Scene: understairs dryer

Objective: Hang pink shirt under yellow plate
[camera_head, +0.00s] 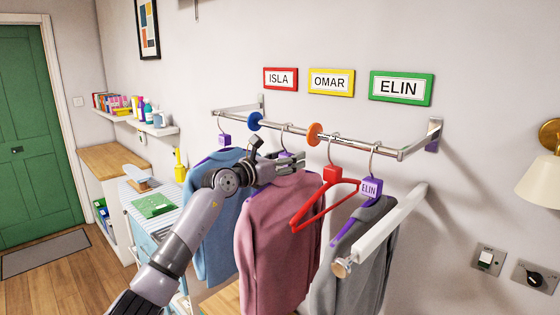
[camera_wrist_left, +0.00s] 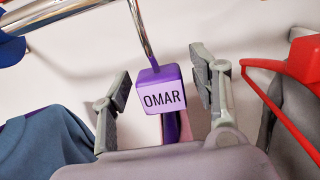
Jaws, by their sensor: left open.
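The pink shirt (camera_head: 279,225) hangs on a purple hanger whose hook is over the rail (camera_head: 345,139), between a blue disc (camera_head: 254,121) and an orange disc (camera_head: 314,133). The yellow plate (camera_head: 331,82) reading OMAR is on the wall above, between the red and green plates. My left gripper (camera_head: 286,164) is at the top of the pink shirt. In the left wrist view its open fingers (camera_wrist_left: 163,88) stand either side of the hanger's purple OMAR block (camera_wrist_left: 161,91), with gaps visible on both sides. My right gripper is not in view.
A blue shirt (camera_head: 214,212) hangs left of the blue disc. An empty red hanger (camera_head: 326,200) and a grey shirt (camera_head: 362,248) with an ELIN block hang right of the orange disc. A white bar (camera_head: 389,229) juts out at right.

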